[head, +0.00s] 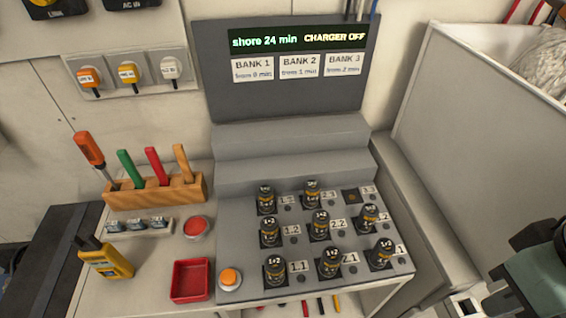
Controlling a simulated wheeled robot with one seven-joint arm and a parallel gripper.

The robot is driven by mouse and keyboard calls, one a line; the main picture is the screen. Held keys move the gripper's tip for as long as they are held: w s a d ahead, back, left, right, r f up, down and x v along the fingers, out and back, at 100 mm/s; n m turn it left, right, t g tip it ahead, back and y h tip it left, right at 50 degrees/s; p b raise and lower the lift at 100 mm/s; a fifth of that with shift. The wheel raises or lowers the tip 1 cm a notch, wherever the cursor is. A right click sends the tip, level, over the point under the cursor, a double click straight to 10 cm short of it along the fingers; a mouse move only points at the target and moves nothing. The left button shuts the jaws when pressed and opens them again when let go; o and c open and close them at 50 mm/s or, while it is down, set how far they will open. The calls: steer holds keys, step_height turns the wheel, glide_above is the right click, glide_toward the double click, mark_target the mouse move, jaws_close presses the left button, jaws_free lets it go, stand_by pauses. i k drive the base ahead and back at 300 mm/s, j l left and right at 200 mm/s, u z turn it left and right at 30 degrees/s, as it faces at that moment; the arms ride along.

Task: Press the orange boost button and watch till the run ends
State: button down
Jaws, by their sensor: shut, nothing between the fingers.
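The orange boost button (229,276) sits on a round white base at the front left of the grey panel, beside the red tray. Nothing touches it. The display (298,40) at the back reads "shore 24 min" and "CHARGER OFF". Below it, labels read BANK 1 (252,68) from 0 min, BANK 2 (299,66) from 1 min and BANK 3 (343,65) from 2 min. My gripper (482,304) is at the lower right edge, partly cut off, shut and empty, well to the right of the button.
Several black cells marked 1+2 (330,262) stand in labelled places; the back right place (351,195) is empty. A red button (197,227), red tray (171,281), yellow meter (106,263) and wooden tool rack (155,192) are at left. A grey bin wall (480,110) rises at right.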

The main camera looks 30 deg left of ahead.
mark_target(228, 277)
steer(key=u, duration=1.75)
